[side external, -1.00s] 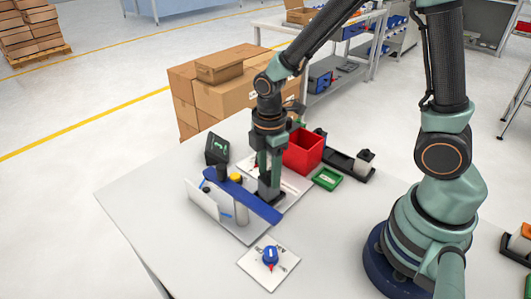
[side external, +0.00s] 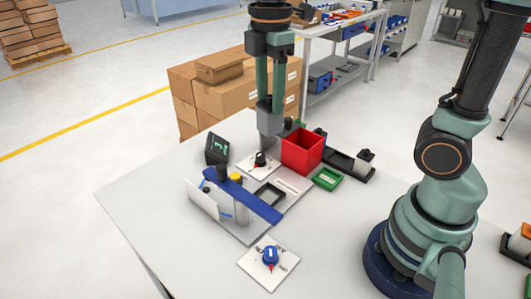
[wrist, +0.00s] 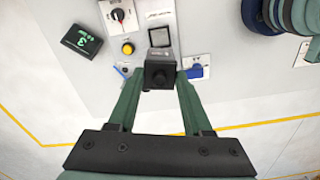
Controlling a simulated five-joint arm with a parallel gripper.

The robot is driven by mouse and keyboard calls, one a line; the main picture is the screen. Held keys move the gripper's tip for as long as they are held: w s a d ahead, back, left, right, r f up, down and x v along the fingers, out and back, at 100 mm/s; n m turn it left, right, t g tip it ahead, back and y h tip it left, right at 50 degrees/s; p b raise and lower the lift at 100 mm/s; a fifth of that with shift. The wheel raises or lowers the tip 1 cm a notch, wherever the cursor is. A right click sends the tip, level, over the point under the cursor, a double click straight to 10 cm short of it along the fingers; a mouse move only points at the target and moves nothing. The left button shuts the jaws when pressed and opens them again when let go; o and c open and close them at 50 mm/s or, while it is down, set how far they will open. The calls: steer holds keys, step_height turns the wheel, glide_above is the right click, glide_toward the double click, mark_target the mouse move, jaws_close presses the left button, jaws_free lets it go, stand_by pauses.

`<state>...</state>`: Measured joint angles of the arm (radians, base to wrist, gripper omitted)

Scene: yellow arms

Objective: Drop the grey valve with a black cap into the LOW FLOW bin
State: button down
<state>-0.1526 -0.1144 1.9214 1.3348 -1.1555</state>
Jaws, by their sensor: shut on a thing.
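My gripper (side external: 270,112) is raised above the far side of the table and shut on the grey valve (side external: 270,123). In the wrist view the valve's black cap (wrist: 158,74) shows between the fingertips. The valve is in the air, clear of the station below it, just left of the red bin (side external: 303,150) in the side view. I cannot read the labels, so I cannot tell which bin is LOW FLOW.
A station with a black square frame (side external: 268,194), empty inside, a blue bar (side external: 243,197) and a yellow button (side external: 236,178) stands on the table. A black display (side external: 217,149) with green digits is at its left. A plate with a blue knob (side external: 270,256) lies in front.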

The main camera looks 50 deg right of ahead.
steer(key=shift+r, duration=0.2)
steer(key=w+d+f, duration=0.1)
steer(key=d+f, duration=0.1)
steer(key=d, duration=0.7)
steer(key=w+d+f, duration=0.1)
steer(key=d+f, duration=0.1)
steer(key=d, duration=0.7)
steer(key=shift+w+d+f, duration=0.1)
steer(key=shift+f, duration=1.3)
steer(key=shift+d+f, duration=0.1)
steer(key=shift+f, duration=1.3)
steer(key=shift+c, duration=1.3)
jaws_free()
